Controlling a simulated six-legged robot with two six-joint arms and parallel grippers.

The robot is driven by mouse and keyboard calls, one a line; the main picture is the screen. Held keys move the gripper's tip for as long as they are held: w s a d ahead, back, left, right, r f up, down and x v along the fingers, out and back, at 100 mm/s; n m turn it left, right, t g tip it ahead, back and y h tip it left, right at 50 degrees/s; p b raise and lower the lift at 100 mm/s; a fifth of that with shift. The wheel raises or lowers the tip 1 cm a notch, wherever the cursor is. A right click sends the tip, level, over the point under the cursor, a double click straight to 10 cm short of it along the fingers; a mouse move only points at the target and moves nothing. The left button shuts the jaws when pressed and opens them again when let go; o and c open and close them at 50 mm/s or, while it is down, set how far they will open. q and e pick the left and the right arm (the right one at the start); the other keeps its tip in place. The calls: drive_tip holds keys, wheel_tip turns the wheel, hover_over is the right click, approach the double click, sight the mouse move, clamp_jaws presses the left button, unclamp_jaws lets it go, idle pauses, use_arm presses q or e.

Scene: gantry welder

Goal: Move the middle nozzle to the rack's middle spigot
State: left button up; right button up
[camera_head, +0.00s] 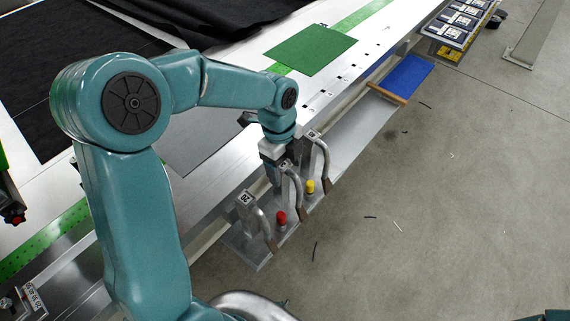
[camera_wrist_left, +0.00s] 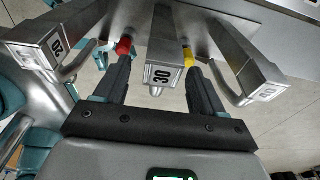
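The middle nozzle (camera_head: 290,171) is a grey block with a curved, brown-tipped tube, between two similar nozzles. In the left wrist view it is the block marked 30 (camera_wrist_left: 160,75). My left gripper (camera_wrist_left: 157,62) has its two dark fingers apart, one on each side of this block, with gaps visible. In the head view the left gripper (camera_head: 278,180) reaches down beside the middle nozzle, partly hidden. The nozzle marked 20 (camera_head: 246,203) stands nearer, another nozzle (camera_head: 314,137) farther. Red-topped (camera_head: 281,217) and yellow-topped (camera_head: 310,186) posts stand on the grey rack plate (camera_head: 262,248). I cannot tell which is the middle spigot. My right gripper is out of view.
The long machine bed (camera_head: 225,205) runs along the rack's left side, with a green sheet (camera_head: 310,49) on it. A blue panel (camera_head: 407,76) with a wooden bar (camera_head: 386,94) lies farther along. The concrete floor (camera_head: 450,200) to the right is mostly clear.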

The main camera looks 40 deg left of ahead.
use_arm(q)
wheel_tip(320, 180, up, 16)
drive_tip(key=a, duration=0.1)
drive_tip(key=shift+a+r, duration=0.15)
drive_tip(key=shift+a, duration=0.25)
idle(0.3)
